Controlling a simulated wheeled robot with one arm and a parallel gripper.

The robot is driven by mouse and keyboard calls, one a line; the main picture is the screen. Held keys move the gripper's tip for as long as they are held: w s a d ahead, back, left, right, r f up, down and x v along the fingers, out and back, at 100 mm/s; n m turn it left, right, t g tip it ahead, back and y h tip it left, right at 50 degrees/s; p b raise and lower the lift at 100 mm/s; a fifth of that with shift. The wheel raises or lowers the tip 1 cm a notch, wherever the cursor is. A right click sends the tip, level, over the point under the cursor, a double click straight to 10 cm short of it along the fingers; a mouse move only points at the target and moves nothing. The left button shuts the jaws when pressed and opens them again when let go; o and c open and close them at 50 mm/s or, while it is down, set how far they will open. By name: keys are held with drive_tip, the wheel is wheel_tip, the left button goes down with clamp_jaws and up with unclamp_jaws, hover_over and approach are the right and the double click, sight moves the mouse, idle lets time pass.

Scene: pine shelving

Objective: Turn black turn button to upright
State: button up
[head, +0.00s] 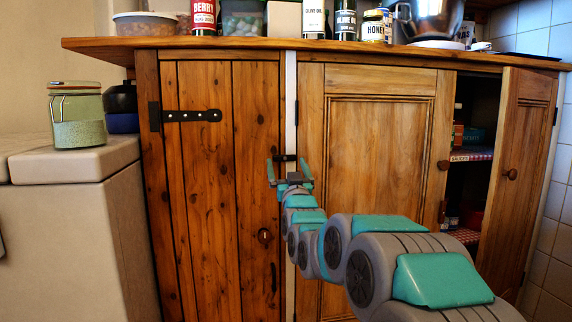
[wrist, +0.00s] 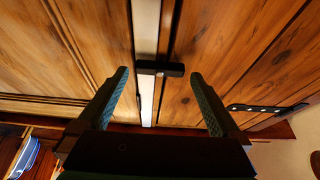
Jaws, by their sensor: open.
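The black turn button (wrist: 162,68) lies level across the pale strip (wrist: 146,40) and the edge of the plank door in the wrist view. In the head view the button (head: 284,157) shows as a small dark bar just above my gripper (head: 288,171), partly hidden by it. In the wrist view my gripper (wrist: 159,74) is open, with one fingertip on each side of the button. Gaps show between the fingers and the button's ends, and nothing is held. The plank door (head: 210,190) is shut.
A middle panelled door (head: 370,150) is right of the strip. The right door (head: 510,180) stands open, showing shelves. A black strap hinge (head: 192,116) is on the plank door. Jars and bottles stand on the worktop (head: 250,43). A green canister (head: 76,118) sits on the left ledge.

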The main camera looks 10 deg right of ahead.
drive_tip(key=shift+x, duration=0.85)
drive_tip(key=shift+c, duration=0.2)
drive_tip(key=c, duration=1.1)
